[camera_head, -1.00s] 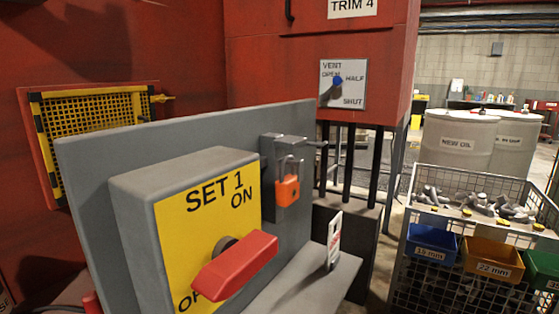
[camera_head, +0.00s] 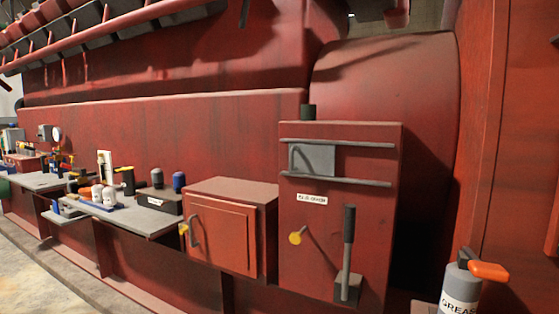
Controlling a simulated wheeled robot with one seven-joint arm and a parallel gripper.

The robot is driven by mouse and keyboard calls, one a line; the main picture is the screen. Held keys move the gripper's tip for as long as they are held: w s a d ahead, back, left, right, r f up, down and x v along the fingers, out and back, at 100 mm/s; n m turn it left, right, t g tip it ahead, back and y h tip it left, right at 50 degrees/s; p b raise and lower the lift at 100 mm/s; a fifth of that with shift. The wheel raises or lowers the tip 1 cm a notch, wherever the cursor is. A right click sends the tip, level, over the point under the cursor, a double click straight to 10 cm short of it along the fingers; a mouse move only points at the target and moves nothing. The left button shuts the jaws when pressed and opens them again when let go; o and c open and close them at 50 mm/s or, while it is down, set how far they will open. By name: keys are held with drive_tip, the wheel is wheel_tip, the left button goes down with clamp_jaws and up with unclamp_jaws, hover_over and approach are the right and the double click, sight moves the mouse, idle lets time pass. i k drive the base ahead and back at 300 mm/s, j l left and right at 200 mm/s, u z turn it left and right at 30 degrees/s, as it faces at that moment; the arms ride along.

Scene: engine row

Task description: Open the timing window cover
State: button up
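A red upright housing (camera_head: 340,215) stands right of centre, its front facing me. Near its top, a grey flat plate (camera_head: 316,159) sits between two horizontal rails, toward their left end. It looks like the timing window cover, but the small label (camera_head: 312,199) below it is too blurred to read surely. The rails run on to the right over bare red surface. My gripper is not in view.
A yellow knob (camera_head: 296,237) and a black-handled lever (camera_head: 348,238) are lower on the housing. A closed red cabinet (camera_head: 230,226) stands to its left. Shelves with bottles and tools (camera_head: 110,205) run left. A grease bottle (camera_head: 460,295) stands at bottom right.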

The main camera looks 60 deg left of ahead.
sight(313, 159)
drive_tip(key=u, duration=1.4)
drive_tip(key=i+j, duration=0.1)
